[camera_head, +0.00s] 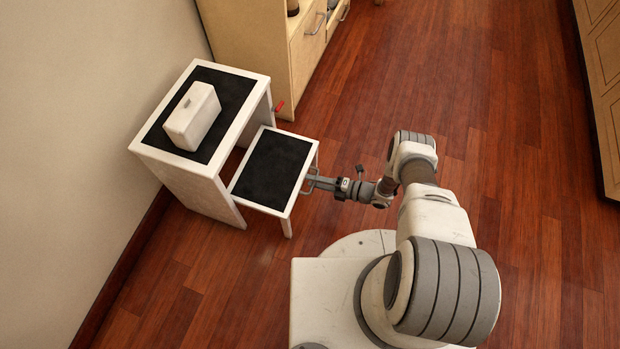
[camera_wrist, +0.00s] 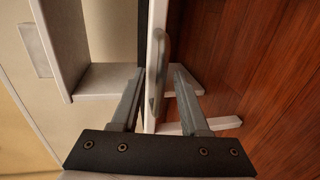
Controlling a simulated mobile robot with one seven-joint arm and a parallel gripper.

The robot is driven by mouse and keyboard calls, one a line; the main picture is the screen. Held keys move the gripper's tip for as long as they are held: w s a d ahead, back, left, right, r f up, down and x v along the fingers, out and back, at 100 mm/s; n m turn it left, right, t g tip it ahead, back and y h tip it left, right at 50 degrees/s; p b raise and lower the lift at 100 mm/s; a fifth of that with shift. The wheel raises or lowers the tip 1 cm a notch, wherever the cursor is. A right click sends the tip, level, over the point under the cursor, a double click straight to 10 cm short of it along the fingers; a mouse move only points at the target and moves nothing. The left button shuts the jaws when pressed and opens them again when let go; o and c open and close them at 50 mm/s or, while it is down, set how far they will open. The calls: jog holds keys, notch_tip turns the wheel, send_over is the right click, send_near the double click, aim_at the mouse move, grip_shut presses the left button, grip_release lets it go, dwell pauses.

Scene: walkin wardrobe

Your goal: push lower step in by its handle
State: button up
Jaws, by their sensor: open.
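The lower step (camera_head: 270,168) has a black top and white frame and stands pulled out from under a taller white step stool (camera_head: 250,92). Its grey handle (camera_head: 307,188) is on the edge facing my arm. My gripper (camera_head: 318,184) is at that handle. In the wrist view the handle (camera_wrist: 161,55) runs between the two open fingers of my gripper (camera_wrist: 159,70). I cannot tell whether either finger touches it. The white step edge (camera_wrist: 152,30) shows just beyond the handle.
A white box (camera_head: 192,120) sits on the stool's top. The wooden floor (camera_head: 480,110) between is clear.

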jog(key=shift+a, duration=0.15)
grip_shut()
dwell(0.4)
jog(key=shift+w, duration=0.1)
dwell(1.0)
